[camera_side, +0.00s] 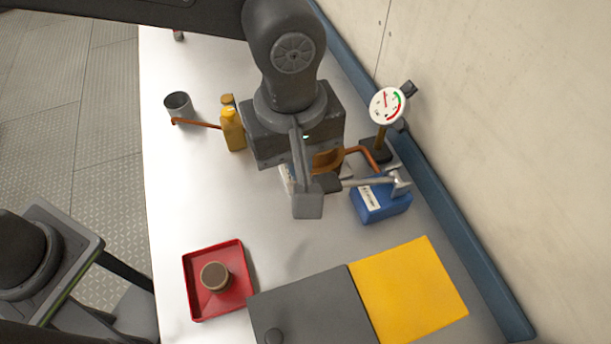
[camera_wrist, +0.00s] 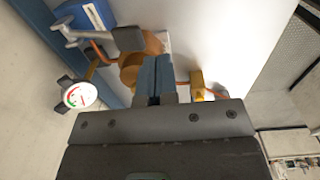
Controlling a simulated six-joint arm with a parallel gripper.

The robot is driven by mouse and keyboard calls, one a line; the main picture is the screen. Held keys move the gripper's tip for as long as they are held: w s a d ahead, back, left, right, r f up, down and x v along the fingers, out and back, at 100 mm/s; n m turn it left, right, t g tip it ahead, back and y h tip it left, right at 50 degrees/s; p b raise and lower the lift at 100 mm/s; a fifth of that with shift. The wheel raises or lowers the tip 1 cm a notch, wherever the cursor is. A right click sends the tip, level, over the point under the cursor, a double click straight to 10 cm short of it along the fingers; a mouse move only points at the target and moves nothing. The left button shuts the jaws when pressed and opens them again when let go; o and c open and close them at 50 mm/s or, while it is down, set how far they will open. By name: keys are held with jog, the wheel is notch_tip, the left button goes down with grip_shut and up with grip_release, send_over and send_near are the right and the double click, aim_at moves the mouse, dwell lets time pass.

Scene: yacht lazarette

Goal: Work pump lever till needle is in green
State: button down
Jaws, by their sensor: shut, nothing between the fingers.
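The pump lever (camera_side: 368,182) is a silver rod with a dark grip, low and roughly level over a blue box (camera_side: 380,205). Its grip also shows in the wrist view (camera_wrist: 128,39). The round white gauge (camera_side: 387,105) stands on a brown post behind; it also shows in the wrist view (camera_wrist: 78,96). Its thin needle appears outside the green arc, but is too small to read surely. My gripper (camera_side: 307,205) points down, shut and empty, just left of the grip; contact is unclear. Its fingers (camera_wrist: 156,78) show beside an orange-brown pump part (camera_wrist: 152,45), partly hidden in the side view.
A yellow bottle (camera_side: 232,130) and grey cup (camera_side: 178,105) stand to the left. A red tray (camera_side: 190,290) holds a round brown-topped object (camera_side: 215,276). A grey panel (camera_side: 305,310) and yellow panel (camera_side: 410,290) lie in front. A blue-edged wall runs along the right.

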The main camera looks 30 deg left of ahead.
jog(key=shift+s+a+r, duration=0.15)
jog(key=shift+r, duration=0.85)
jog(key=shift+s+a+r, duration=0.1)
jog(key=shift+a+r, duration=0.05)
jog(key=shift+r, duration=0.8)
jog(key=s+a+r+m+t, duration=0.1)
jog(key=a+r+m+t, duration=0.15)
jog(key=a, duration=0.95)
jog(key=a+r+m+t, duration=0.1)
jog(key=a+r+m, duration=0.2)
jog(key=a, duration=0.9)
jog(key=s+a+f+m+t, duration=0.2)
jog(key=s+a+f+m, duration=0.1)
jog(key=s+a, duration=0.2)
jog(key=shift+s+a+f, duration=0.25)
jog(key=shift+s+a, duration=0.15)
jog(key=shift+a, duration=0.65)
jog(key=shift+w+r+m, duration=0.1)
jog(key=shift+m, duration=0.15)
